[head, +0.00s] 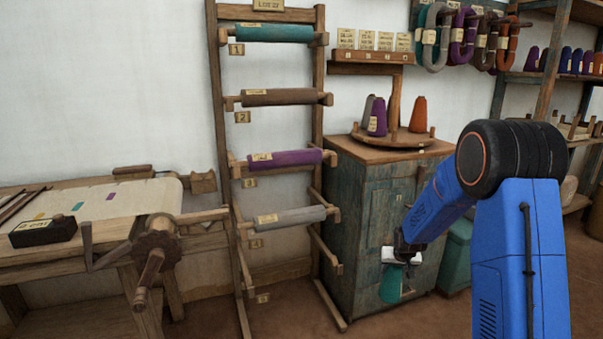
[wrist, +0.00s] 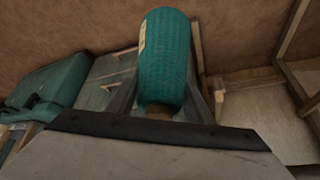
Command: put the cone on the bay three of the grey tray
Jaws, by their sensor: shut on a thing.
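A teal yarn cone (wrist: 166,55) with a pale label is held between the fingers of my gripper (wrist: 165,100) in the wrist view. In the head view my gripper (head: 401,257) is low in front of the wooden cabinet, with the teal cone (head: 391,286) hanging below it. The gripper is shut on the cone. I cannot make out a grey tray with bays in either view.
The cabinet (head: 362,220) carries a round wooden stand (head: 393,138) with grey, purple and orange cones. A rack (head: 322,60) of several yarn rollers stands left of it. A loom (head: 100,205) is at far left. A teal bin (head: 457,256) stands right of the cabinet.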

